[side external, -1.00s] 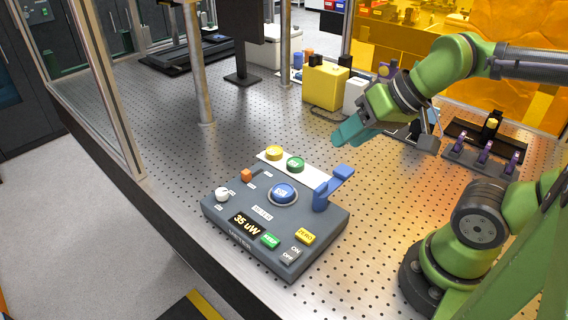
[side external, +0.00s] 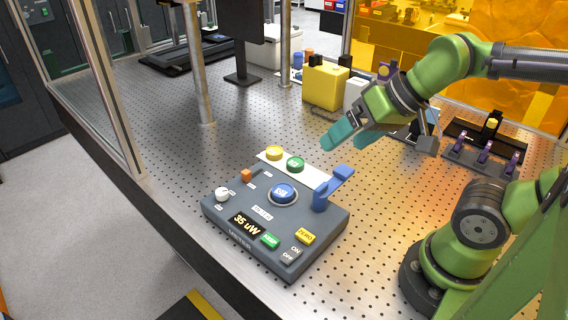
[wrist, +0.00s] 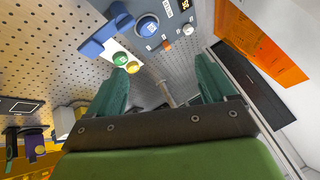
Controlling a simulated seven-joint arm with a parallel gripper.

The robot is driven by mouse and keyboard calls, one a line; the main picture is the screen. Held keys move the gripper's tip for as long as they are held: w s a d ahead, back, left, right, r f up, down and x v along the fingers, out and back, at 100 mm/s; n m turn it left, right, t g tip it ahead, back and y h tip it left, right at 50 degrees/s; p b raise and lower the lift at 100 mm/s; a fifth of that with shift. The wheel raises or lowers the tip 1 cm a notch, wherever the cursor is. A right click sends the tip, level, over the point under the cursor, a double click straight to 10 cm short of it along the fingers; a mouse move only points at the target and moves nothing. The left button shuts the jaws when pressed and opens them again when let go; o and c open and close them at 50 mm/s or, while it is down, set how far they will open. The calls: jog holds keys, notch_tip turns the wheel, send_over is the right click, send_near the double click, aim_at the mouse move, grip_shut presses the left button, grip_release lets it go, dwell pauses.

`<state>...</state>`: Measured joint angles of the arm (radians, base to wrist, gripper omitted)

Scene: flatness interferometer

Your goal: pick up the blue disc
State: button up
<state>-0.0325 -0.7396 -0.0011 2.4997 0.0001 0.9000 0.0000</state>
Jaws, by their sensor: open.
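The blue disc (side external: 283,192) sits in a round ring on top of the dark grey meter box (side external: 235,218). In the wrist view the blue disc (wrist: 147,27) is at the top, beyond the fingertips. A yellow disc (side external: 274,153) and a green disc (side external: 295,164) lie on a white strip (side external: 309,173) behind it. My gripper (side external: 338,138) is in the air above the bench, behind and to the right of the blue disc. Its teal fingers are apart with nothing between them; the wrist view also shows my gripper (wrist: 160,80) spread and empty.
A blue lever-like block (side external: 321,197) rises from the meter's right side, close to the blue disc. An orange knob (side external: 246,175) and a white ball (side external: 222,194) are on its left. A yellow box (side external: 325,86) stands behind. Perforated bench is clear left of it.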

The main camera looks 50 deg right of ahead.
jog(key=w+a+f+m+g+y, duration=0.1)
jog(key=w+a+f+g+y, duration=0.1)
jog(key=w+a+f+g, duration=0.15)
jog(key=r+m+g+h, duration=0.1)
jog(key=m+g+h, duration=0.3)
jog(key=m, duration=2.8)
send_over(283, 189)
jog(key=shift+t, duration=0.25)
notch_tip(283, 189, down, 17)
jog(key=shift+s+r, duration=0.1)
jog(key=shift+r, duration=0.1)
jog(key=c, duration=1.2)
